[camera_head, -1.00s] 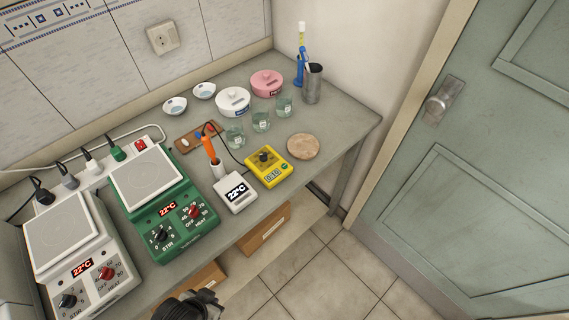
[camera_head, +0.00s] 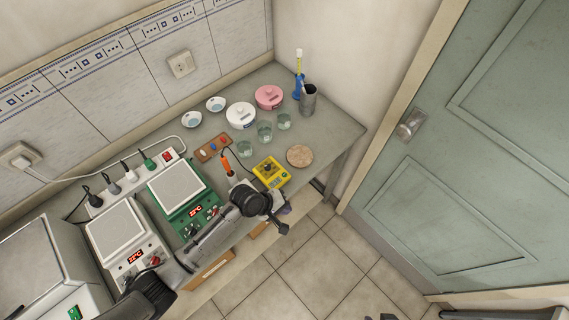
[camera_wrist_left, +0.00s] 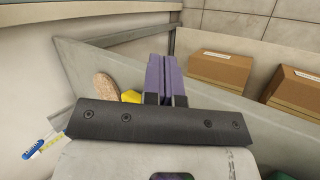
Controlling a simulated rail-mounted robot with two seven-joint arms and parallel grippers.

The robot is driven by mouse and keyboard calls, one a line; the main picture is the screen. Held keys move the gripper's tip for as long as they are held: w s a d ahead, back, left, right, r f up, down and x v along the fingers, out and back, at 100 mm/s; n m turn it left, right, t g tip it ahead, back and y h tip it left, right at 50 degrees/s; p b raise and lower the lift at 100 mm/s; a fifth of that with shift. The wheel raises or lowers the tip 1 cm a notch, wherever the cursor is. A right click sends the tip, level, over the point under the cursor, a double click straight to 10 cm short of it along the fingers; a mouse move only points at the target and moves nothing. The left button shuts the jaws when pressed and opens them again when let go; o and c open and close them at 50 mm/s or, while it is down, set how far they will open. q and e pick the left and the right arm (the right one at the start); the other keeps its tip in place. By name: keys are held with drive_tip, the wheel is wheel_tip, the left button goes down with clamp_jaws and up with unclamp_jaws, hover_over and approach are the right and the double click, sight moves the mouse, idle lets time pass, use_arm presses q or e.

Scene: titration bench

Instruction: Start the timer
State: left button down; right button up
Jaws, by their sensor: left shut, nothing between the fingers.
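The yellow device (camera_head: 270,172) with a dial and a small display lies near the bench's front edge; I take it for the timer, but its reading is too small to tell. My left gripper (camera_head: 286,209) is in front of the bench edge, below and apart from the yellow device in the head view. Its purple fingers (camera_wrist_left: 164,70) are shut and empty in the left wrist view. A sliver of the yellow device (camera_wrist_left: 131,96) shows there behind the gripper. My left wrist hides most of the white display box. My right gripper is not in view.
A round wooden disc (camera_head: 300,156) lies right of the yellow device. Beakers (camera_head: 264,131), an orange probe (camera_head: 227,163) and a green hotplate (camera_head: 178,187) stand nearby. Cardboard boxes (camera_wrist_left: 220,68) sit below the bench. Open floor (camera_head: 310,255) lies in front.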

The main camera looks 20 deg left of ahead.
use_arm(q)
drive_tip(key=w+a+r+n+t+p, duration=0.1)
drive_tip(key=w+a+r+n+p, duration=0.2)
drive_tip(key=w+r+n+p, duration=0.4)
drive_tip(key=w+r, duration=0.3)
drive_tip(key=w, duration=0.2)
drive_tip(key=shift+a+r+h, duration=0.25)
drive_tip(key=shift+r+h, duration=0.15)
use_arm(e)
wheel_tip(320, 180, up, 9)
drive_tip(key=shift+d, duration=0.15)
use_arm(q)
drive_tip(key=b, duration=0.8)
hover_over(284, 176)
wheel_tip(284, 176, down, 6)
drive_tip(key=shift+f, duration=0.25)
drive_tip(key=shift+d+f+b, duration=0.1)
drive_tip(key=shift+f+b, duration=0.3)
drive_tip(key=shift+f, duration=0.7)
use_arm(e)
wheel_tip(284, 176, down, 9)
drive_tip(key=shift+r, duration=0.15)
